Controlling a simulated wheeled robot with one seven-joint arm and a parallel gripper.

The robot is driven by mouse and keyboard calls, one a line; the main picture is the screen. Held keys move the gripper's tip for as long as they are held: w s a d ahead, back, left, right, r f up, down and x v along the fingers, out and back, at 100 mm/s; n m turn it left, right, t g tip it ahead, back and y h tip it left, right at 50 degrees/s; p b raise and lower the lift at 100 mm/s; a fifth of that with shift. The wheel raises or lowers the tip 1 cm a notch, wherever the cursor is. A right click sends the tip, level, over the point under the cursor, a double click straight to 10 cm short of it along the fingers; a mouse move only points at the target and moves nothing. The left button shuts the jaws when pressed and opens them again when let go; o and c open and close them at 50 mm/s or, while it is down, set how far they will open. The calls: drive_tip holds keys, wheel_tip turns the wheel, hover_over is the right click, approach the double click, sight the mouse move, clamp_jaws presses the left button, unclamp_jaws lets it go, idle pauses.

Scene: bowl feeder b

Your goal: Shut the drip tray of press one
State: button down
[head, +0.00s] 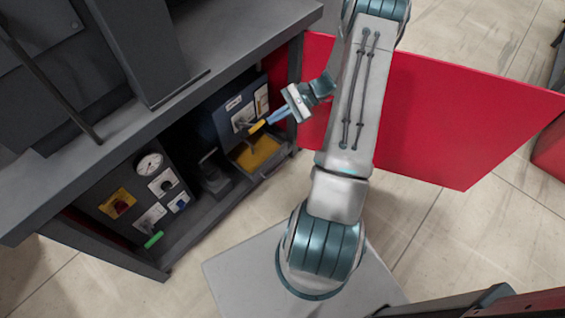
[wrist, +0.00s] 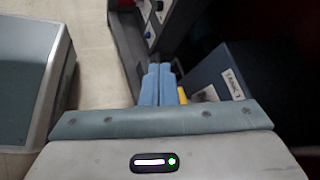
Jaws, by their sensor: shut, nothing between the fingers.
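A tray with a yellow inside (head: 257,153), which looks like the drip tray, sits low at the right end of the cabinet bay, below a dark blue box. A thin grey handle or rail (head: 275,167) shows at its front edge. How far it stands out is hard to tell. My gripper (head: 267,122) is above the tray, in front of the blue box. Its blue fingers are shut together and empty, as the wrist view (wrist: 159,70) also shows. A small yellow part (head: 257,126) is close by the fingertips; whether they touch is unclear.
The dark blue box (head: 233,107) carries white labels. A panel with a gauge (head: 150,163), a yellow switch plate (head: 117,203) and a green handle (head: 153,240) is to the left. The bench top (head: 140,110) overhangs the bay. An open red door (head: 440,120) stands behind my arm.

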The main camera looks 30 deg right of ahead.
drive_tip(key=d+f+m+t+b, duration=0.3)
drive_tip(key=d+f+m+t, duration=0.1)
drive_tip(key=f, duration=0.7)
drive_tip(key=d+f+m+t+b, duration=0.3)
drive_tip(key=f+m+t, duration=0.1)
drive_tip(key=f, duration=0.7)
drive_tip(key=m+t+h+b, duration=0.5)
drive_tip(key=m+t+b, duration=0.1)
drive_tip(key=m, duration=0.3)
approach(277, 153)
drive_tip(key=b+x, duration=0.1)
drive_tip(key=x, duration=0.1)
drive_tip(key=b+x, duration=0.2)
drive_tip(key=x, duration=0.1)
drive_tip(key=shift+w+a+f, duration=0.15)
drive_tip(key=shift+w+f, duration=0.05)
drive_tip(key=shift+f, duration=0.05)
drive_tip(key=shift+w+a+r+b, duration=0.15)
drive_tip(key=shift+w+a+b, duration=0.1)
drive_tip(key=shift+w+b, duration=0.25)
drive_tip(key=shift+w, duration=0.15)
